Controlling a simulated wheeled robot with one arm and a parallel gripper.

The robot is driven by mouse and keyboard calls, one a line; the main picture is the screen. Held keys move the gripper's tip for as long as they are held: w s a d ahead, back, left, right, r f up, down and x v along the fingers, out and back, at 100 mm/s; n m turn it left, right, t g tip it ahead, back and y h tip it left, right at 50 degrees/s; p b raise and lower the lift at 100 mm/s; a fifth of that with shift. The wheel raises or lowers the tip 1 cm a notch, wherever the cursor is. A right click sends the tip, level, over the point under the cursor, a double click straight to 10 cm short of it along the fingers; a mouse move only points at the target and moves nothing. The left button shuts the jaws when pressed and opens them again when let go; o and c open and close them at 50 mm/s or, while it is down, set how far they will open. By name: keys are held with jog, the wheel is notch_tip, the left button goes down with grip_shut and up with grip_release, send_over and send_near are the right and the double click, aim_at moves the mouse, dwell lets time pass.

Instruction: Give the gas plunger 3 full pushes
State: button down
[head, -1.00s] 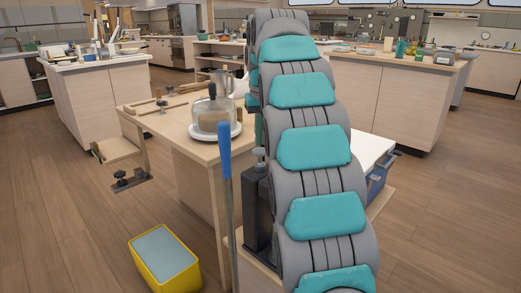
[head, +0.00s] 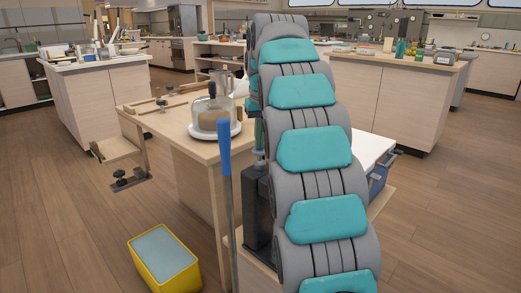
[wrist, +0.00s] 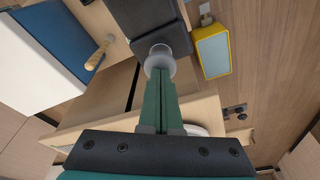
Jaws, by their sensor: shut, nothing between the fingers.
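The gas plunger's round grey knob (wrist: 159,54) sits on a black upright housing (wrist: 146,18) in the wrist view. The housing (head: 257,205) also stands beside my arm in the head view. My gripper (wrist: 158,72) has its green fingers shut together and empty. Its fingertips are at the knob and appear to be touching it from above. In the head view my gripper's finger (head: 259,135) points down just above the housing, with the knob low against the housing's top. Most of the gripper is hidden behind my arm there.
A wooden table (head: 190,150) holds a glass-domed dish (head: 212,115). A blue-handled pole (head: 224,150) stands in front of the table. A yellow bin (head: 164,260) is on the floor at the left. A blue drawer unit (head: 378,178) stands right of my arm.

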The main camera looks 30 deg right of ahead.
jog(key=shift+f, duration=0.65)
jog(key=shift+w+p+v, duration=0.15)
jog(key=shift+p+v, duration=0.15)
jog(key=shift+v, duration=0.45)
jog(key=shift+w+p+v, duration=0.15)
jog(key=shift+p+v, duration=0.15)
jog(key=shift+v, duration=0.4)
jog(key=shift+f, duration=0.1)
jog(key=shift+s+b+x, duration=0.25)
jog(key=shift+b+x, duration=0.5)
jog(key=shift+x, duration=0.5)
jog(key=shift+f, duration=0.1)
jog(key=shift+w+p+v, duration=0.15)
jog(key=shift+p+v, duration=0.25)
jog(key=shift+v, duration=0.35)
jog(key=shift+w+p+v, duration=0.15)
jog(key=shift+p+v, duration=0.2)
jog(key=shift+v, duration=0.35)
